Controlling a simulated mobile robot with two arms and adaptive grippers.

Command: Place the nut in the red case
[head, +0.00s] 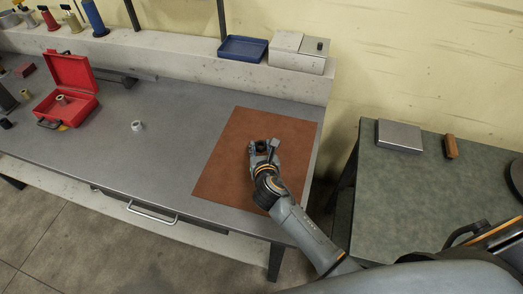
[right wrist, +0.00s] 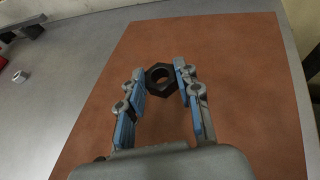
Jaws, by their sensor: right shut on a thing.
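A dark hexagonal nut (right wrist: 160,77) sits between the fingertips of my right gripper (right wrist: 160,80) in the right wrist view. My right gripper (head: 263,147) is shut on this nut over the brown mat (head: 233,140) in the head view; I cannot tell whether the nut touches the mat. The red case (head: 70,103) stands open at the left of the bench, its lid (head: 70,69) raised at the back. A small pale ring-shaped piece (head: 62,99) is in it. Another pale nut (head: 137,126) lies on bare bench between the case and the mat. My left gripper is not in view.
A blue tray (head: 243,49) and a grey box (head: 298,52) stand on the back ledge. Spools (head: 94,18) stand at its left. Dark cylinders (head: 5,98) stand left of the case. The grey bench (head: 180,150) is mostly clear between case and mat. A green table (head: 400,200) is at right.

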